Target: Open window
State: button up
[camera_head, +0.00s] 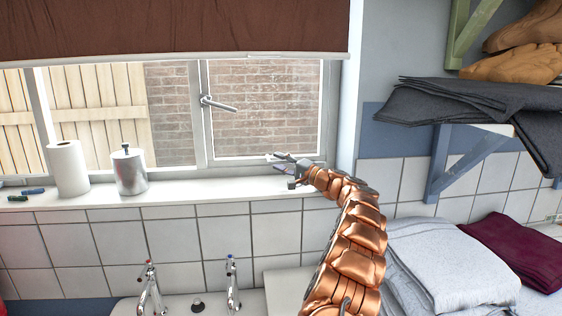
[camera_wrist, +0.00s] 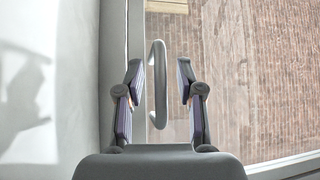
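The window's right pane (camera_head: 265,105) has a pale frame and looks shut, with a brick wall beyond it. A metal lever handle (camera_head: 218,104) sits on the frame's left upright and points right. My gripper (camera_head: 284,171) is at the pane's lower right, just above the sill. In the wrist view my gripper (camera_wrist: 161,100) is open, with a finger on each side of a curved grey bar handle (camera_wrist: 157,85) by the window frame (camera_wrist: 124,40). The fingers are apart from the bar. Its depth between them is hard to tell.
A paper roll (camera_head: 67,168) and a metal canister (camera_head: 129,171) stand on the sill (camera_head: 215,188). Two taps (camera_head: 232,285) rise below. Shelves with dark folded cloth (camera_head: 455,103) and stacked towels (camera_head: 450,265) are at right. A brown blind (camera_head: 170,28) hangs above.

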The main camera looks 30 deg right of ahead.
grip_shut()
dwell(0.3)
dwell(0.5)
